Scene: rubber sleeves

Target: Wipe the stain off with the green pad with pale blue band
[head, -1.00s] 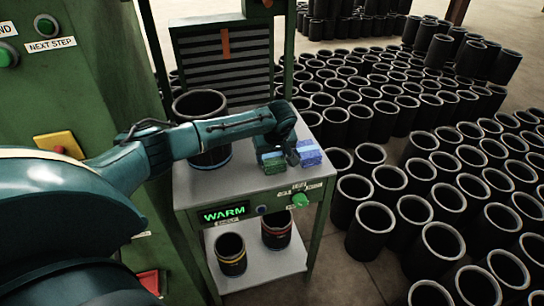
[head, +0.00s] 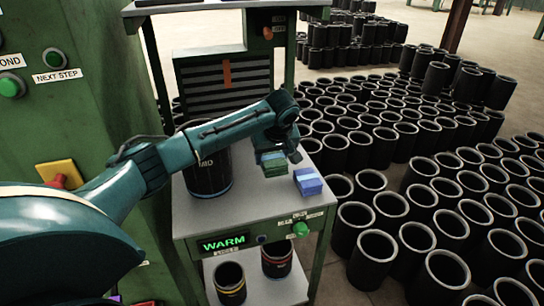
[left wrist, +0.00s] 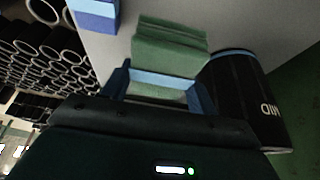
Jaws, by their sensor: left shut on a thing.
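The green pad with pale blue band (head: 273,163) is in my left gripper (head: 283,156), above or on the grey tabletop of the bench (head: 245,210). In the left wrist view the green pad (left wrist: 170,50) stretches out ahead of my left gripper (left wrist: 160,90), with its pale blue band between the two fingers. A gap between pad and tabletop cannot be made out for sure. A blue pad with a paler band (head: 308,182) lies on the bench to the right of the green one. I see no clear stain. My right gripper is out of view.
A large black sleeve marked MID (head: 208,172) stands on the bench left of the pad, close beside it in the left wrist view (left wrist: 245,100). A green knob (head: 300,229) and a lit WARM display (head: 223,243) are on the front edge. Many black sleeves (head: 400,205) crowd the floor at right.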

